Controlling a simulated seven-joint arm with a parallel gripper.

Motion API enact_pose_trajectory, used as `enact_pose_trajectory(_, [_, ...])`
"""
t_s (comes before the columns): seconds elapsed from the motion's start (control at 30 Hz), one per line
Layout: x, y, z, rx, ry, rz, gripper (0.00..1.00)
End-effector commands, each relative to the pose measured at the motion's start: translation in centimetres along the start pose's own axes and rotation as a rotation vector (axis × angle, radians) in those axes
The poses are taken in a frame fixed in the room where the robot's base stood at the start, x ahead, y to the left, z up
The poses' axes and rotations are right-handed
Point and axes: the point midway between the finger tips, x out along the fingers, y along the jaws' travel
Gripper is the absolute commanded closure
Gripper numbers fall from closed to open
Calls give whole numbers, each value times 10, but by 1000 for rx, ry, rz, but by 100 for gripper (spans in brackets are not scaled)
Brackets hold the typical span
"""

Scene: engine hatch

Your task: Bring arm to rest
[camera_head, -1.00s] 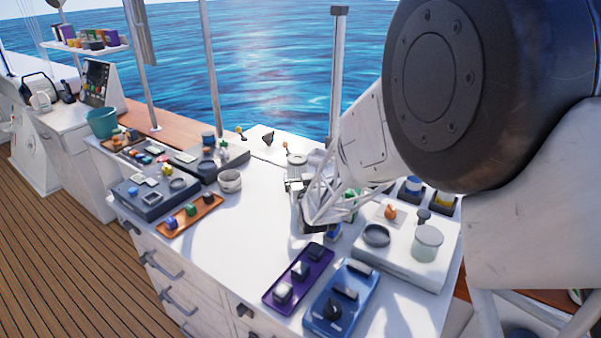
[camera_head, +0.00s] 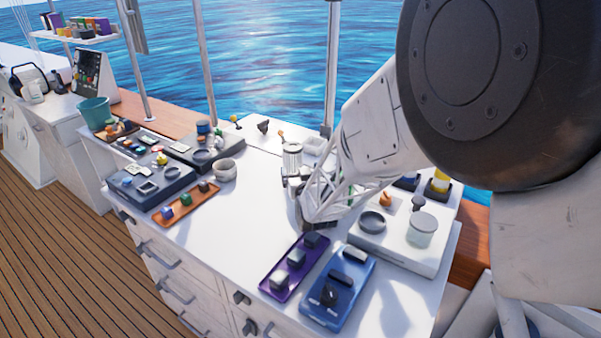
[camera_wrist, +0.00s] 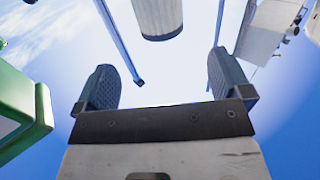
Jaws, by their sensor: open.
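My gripper (camera_head: 291,183) is over the white worktop (camera_head: 248,228) in the head view, small and partly hidden by my own wrist frame. In the wrist view my gripper (camera_wrist: 163,82) shows two dark ribbed fingers spread wide apart, with nothing between them. A pale ribbed cylinder (camera_head: 292,156) is just beyond the gripper in the head view. It also shows at the top of the wrist view (camera_wrist: 158,14), beyond the fingertips and apart from them. My arm comes in from the right and hides part of the worktop.
A purple tray (camera_head: 278,284) and a blue panel (camera_head: 328,312) lie at the front. A white block with round dishes (camera_head: 400,252) is at right. An orange tray (camera_head: 170,216) and grey panels are at left. A green object (camera_wrist: 40,112) is close beside the gripper.

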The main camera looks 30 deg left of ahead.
Motion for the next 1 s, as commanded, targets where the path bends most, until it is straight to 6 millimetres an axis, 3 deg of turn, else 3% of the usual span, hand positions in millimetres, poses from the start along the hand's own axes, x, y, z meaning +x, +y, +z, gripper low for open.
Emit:
enact_pose_trajectory(0.57, [-2,9,-9,-7,-14,5,4])
enact_pose_trajectory(0.77, [-11,37,-32,-31,-67,21,4])
enact_pose_trajectory(1.0, [-43,98,-77,-73,-186,69,4])
